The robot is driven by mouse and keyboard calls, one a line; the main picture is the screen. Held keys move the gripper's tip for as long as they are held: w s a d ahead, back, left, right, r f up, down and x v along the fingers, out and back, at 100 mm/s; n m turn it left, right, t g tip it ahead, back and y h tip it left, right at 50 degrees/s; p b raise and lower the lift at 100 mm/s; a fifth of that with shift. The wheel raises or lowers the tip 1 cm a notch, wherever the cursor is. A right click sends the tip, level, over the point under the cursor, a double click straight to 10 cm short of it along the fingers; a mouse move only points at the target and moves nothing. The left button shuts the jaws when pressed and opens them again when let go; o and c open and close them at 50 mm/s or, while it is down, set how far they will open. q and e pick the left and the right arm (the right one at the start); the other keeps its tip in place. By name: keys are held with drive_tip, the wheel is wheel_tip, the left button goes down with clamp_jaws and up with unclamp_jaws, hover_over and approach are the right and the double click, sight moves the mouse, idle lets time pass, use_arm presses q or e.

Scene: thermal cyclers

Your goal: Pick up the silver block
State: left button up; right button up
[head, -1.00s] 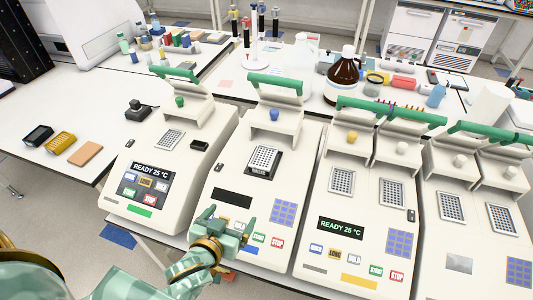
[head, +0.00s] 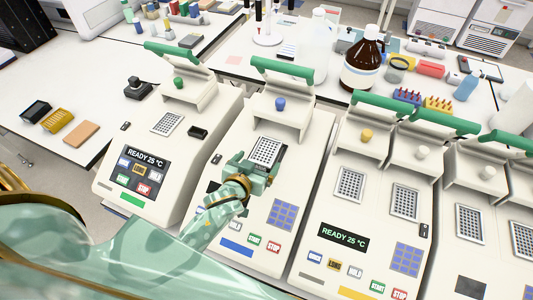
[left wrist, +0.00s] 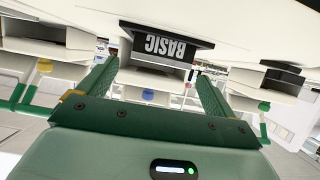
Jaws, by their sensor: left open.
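The silver block (head: 266,150), a plate with a grid of wells, sits in the second thermal cycler from the left in the head view. Its dark front face, marked BASIC, shows upside down in the left wrist view (left wrist: 160,45). My left gripper (head: 253,170) is open at the near side of the block. In the left wrist view its two green fingers (left wrist: 158,75) are spread on either side of the dark face, with nothing held between them. I cannot tell whether they touch the block. My right gripper is not in view.
The cycler's raised lid with a green handle (head: 283,69) stands behind the block. Other cyclers stand on both sides, one reading READY 25 °C (head: 143,158).

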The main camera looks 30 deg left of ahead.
sight(267, 151)
use_arm(q)
drive_tip(key=x, duration=0.7)
drive_tip(key=shift+d+r+b, duration=0.1)
drive_tip(key=shift+b, duration=0.2)
drive_tip(key=shift+r, duration=0.1)
drive_tip(key=c, duration=1.5)
